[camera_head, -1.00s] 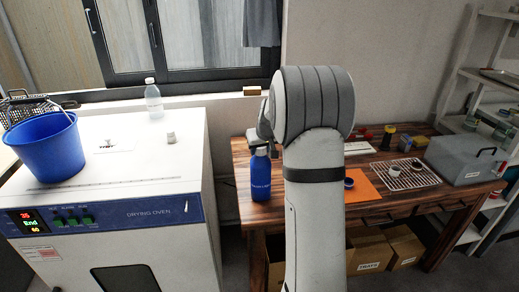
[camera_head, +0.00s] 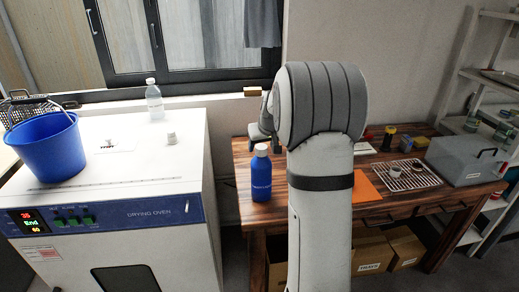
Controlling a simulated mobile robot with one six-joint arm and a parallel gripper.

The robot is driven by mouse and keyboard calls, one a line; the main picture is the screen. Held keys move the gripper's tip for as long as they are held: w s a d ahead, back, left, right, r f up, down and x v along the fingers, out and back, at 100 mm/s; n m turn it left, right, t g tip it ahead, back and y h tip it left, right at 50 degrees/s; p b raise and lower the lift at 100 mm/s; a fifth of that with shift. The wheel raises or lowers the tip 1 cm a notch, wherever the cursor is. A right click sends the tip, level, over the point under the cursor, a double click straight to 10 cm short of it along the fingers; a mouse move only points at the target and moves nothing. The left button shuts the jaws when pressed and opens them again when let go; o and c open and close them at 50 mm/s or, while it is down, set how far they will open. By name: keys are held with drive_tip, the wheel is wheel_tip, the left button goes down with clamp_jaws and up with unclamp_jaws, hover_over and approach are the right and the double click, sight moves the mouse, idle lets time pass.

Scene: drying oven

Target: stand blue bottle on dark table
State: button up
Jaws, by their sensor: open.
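The blue bottle (camera_head: 261,180) with a white cap stands upright on the left part of the dark wooden table (camera_head: 289,205). My gripper (camera_head: 257,134) shows only in part, just above and behind the cap, left of my large grey arm. It is open and looks apart from the bottle. My arm hides the middle of the table and some of what lies there.
The drying oven (camera_head: 160,212) stands left of the table, with a blue bucket (camera_head: 45,150), a clear bottle (camera_head: 154,100) and a small white jar (camera_head: 171,138) on top. On the table's right are a wire rack (camera_head: 432,178) and a grey toolbox (camera_head: 462,158).

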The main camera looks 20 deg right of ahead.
drive_tip(key=v, duration=0.9)
drive_tip(key=s+a+f+g, duration=0.1)
drive_tip(key=s+a+f, duration=0.1)
drive_tip(key=s+a, duration=0.4)
drive_tip(key=s+a+f+g, duration=0.1)
drive_tip(key=s+a, duration=0.5)
drive_tip(key=s, duration=0.7)
drive_tip(key=s+a+f+n+g, duration=0.1)
drive_tip(key=s+a+f, duration=0.3)
drive_tip(key=s+a, duration=0.3)
drive_tip(key=s, duration=0.3)
drive_tip(key=shift+s+g+y, duration=0.2)
drive_tip(key=shift+g+y, duration=0.1)
